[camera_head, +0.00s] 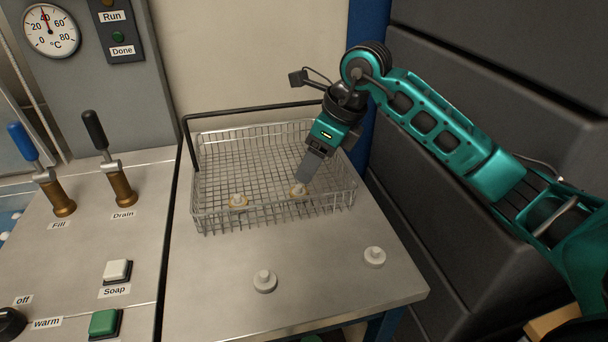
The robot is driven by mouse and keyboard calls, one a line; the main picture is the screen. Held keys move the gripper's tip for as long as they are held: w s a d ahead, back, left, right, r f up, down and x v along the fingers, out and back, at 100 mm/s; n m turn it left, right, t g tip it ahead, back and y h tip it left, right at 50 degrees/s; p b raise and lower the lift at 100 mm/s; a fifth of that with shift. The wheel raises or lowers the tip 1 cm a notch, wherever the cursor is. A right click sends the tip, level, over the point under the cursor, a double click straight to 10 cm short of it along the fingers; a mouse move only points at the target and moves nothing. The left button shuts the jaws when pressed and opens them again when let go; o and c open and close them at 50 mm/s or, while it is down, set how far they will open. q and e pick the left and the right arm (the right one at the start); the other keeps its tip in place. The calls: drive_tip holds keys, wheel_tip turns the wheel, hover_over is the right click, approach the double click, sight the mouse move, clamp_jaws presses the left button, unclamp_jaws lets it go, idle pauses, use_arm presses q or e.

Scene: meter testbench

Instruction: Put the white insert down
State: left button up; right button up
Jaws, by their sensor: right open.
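My right gripper (304,178) reaches down into the wire basket (205,222), with its fingertips at a white insert (298,190) that has a yellowish ring at its base. The jaws are open; the gap between the fingers is hard to see from here. This insert stands upright on the basket's floor, and I cannot tell whether a finger touches it. A second white insert with a yellowish ring (238,201) stands to its left in the basket. Two plain white inserts, one at the front (264,282) and one at the right (374,257), stand on the metal table. My left gripper is out of view.
The basket has a raised black handle (250,109) along its back. The metal table (210,290) has free room in front. A panel at the left carries the Fill lever (35,165), Drain lever (110,170) and Soap button (117,271). Dark cabinets (480,70) stand at the right.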

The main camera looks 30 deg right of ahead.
drive_tip(key=v, duration=0.5)
drive_tip(key=shift+a, duration=0.1)
idle(0.4)
